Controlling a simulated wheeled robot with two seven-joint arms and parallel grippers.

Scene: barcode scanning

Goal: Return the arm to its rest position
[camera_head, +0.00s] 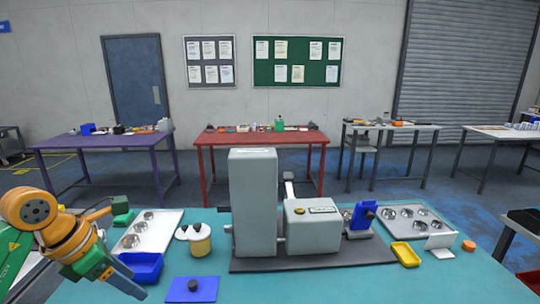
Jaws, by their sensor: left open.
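My left arm comes in from the left edge with orange joints. My left gripper (126,284) is grey and hangs low over the front left of the teal table (345,288). Its jaws point down and to the right, open, with nothing seen between them. It overlaps the near left side of a blue tray (148,265) in the picture; I cannot tell whether it touches it. My right gripper does not show.
A large grey machine (254,200) stands mid-table on a dark base. A yellow-and-white container (199,246), a blue plate with a dark knob (193,289), metal trays (133,239) and a yellow tray (405,254) stand around it. The table's front middle is clear.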

